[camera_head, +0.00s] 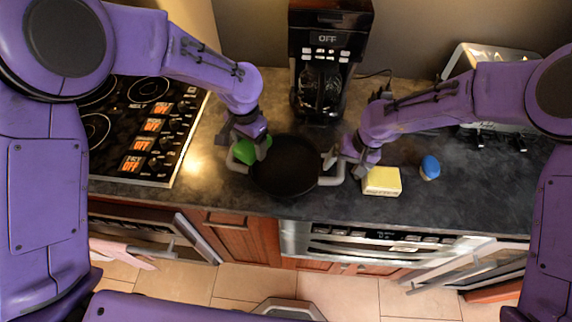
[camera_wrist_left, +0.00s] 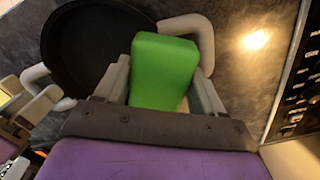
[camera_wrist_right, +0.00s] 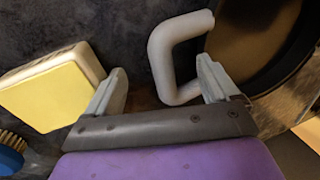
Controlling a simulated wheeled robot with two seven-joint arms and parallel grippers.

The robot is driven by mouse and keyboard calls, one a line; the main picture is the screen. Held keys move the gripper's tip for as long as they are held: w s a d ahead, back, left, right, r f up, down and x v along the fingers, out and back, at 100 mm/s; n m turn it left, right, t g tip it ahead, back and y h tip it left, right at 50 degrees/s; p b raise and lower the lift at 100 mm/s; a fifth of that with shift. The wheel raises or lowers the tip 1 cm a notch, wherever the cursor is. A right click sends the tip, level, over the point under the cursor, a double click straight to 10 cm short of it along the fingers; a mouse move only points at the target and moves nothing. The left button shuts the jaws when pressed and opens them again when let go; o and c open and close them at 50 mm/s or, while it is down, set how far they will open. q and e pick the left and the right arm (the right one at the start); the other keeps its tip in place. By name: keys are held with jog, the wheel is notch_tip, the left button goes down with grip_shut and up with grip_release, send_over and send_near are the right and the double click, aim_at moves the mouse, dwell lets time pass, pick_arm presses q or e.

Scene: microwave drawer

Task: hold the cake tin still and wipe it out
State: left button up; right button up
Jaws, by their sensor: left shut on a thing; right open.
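The cake tin (camera_head: 286,168) is a round, dark pan on the counter with a pale handle on each side. It shows in the left wrist view (camera_wrist_left: 85,50) and partly in the right wrist view (camera_wrist_right: 255,35). My left gripper (camera_wrist_left: 160,75) is shut on a green block (camera_wrist_left: 165,65), probably a sponge, at the tin's left rim by the left handle (camera_wrist_left: 205,45). Whether the block touches the tin is unclear. My right gripper (camera_wrist_right: 160,90) is open at the right handle (camera_wrist_right: 160,60), part of which shows between its fingers.
A yellow and white block (camera_head: 381,181) and a blue-topped brush (camera_head: 430,167) sit right of the tin. A coffee maker (camera_head: 325,60) stands behind. The cooktop (camera_head: 140,125) is left, and a toaster (camera_head: 490,60) is at the back right. Bare counter lies at the far right.

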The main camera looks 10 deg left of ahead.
jog(key=shift+p+v, duration=0.55)
jog(key=shift+v, duration=2.6)
jog(key=shift+o, duration=1.1)
jog(key=v, duration=1.2)
